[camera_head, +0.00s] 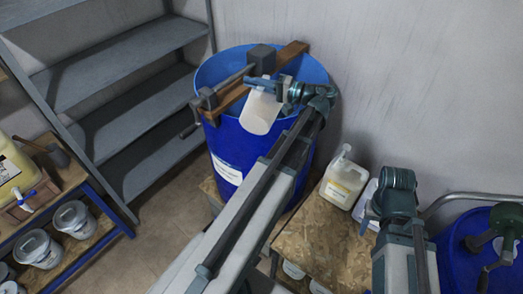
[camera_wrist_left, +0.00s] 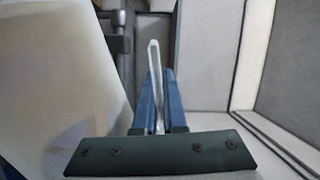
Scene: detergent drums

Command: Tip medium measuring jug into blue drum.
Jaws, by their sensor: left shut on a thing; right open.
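The blue drum (camera_head: 225,140) stands at the centre back, open at the top, with a white label on its front. The white measuring jug (camera_head: 259,113) is over the drum's near side and looks tilted; its contents are hidden. My left gripper (camera_head: 278,87) is shut on the jug's handle. In the left wrist view the pale handle (camera_wrist_left: 154,75) stands between the blue fingers, with the jug's white body (camera_wrist_left: 55,75) to the left. My right gripper (camera_head: 369,217) is open and empty, low at the right, away from the drum.
A wooden board (camera_head: 292,52) with a clamp (camera_head: 205,100) and a dark block lies across the drum's top. A white jerrycan (camera_head: 343,182) stands on a chipboard surface (camera_head: 320,245). Another blue drum (camera_head: 455,255) is at the right. Grey shelves (camera_head: 110,65) stand left.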

